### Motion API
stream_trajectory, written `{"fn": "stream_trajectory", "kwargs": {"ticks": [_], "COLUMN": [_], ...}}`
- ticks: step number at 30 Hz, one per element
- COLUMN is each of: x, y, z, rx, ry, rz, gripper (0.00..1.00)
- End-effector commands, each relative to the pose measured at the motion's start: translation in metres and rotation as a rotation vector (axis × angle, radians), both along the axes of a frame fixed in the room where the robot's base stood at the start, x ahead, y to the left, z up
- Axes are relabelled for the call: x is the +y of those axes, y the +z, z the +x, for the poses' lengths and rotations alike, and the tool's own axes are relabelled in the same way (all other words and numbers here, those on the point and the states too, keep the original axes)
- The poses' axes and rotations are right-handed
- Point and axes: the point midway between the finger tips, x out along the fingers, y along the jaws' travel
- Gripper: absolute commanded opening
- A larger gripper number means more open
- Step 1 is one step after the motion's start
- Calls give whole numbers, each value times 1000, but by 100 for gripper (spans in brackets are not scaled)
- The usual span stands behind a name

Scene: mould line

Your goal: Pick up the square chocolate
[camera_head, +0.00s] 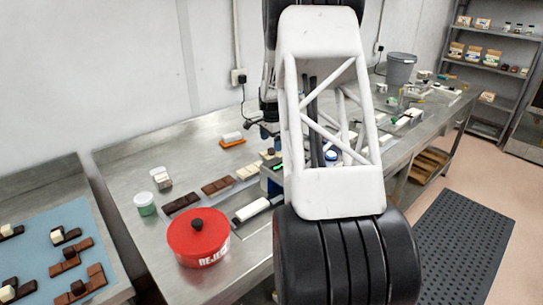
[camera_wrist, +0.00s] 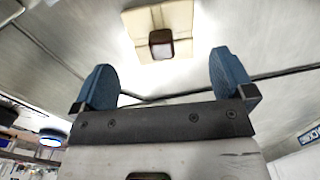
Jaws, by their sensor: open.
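A cream, square chocolate (camera_wrist: 181,14) with a small dark brown block (camera_wrist: 160,42) on it lies on the metal table, beyond the fingertips in the wrist view. My gripper (camera_wrist: 165,72) is open, with its two blue fingertips spread wide and nothing between them. The chocolate is centred between the fingers but apart from them. In the head view, a cream piece with a brown block (camera_head: 268,153) shows beside my arm, partly hidden. My gripper is mostly hidden behind my arm there.
Brown bars (camera_head: 217,186) and a dark bar (camera_head: 181,204) lie left on the table. A red round tub (camera_head: 198,238) and a green-and-white jar (camera_head: 145,203) stand near the front. A blue mat (camera_head: 30,245) with several chocolates lies far left. A grey bucket (camera_head: 400,68) stands at the back.

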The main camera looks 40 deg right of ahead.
Motion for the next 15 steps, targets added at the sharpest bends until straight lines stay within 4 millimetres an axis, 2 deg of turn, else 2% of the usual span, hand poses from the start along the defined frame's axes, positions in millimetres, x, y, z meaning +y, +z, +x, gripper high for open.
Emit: {"fn": "stream_trajectory", "kwargs": {"ticks": [5, 15], "x": [0, -2], "y": [-10, -45], "z": [0, 2], "rx": [1, 1], "ry": [0, 0], "rz": [0, 1], "gripper": [100, 100]}}
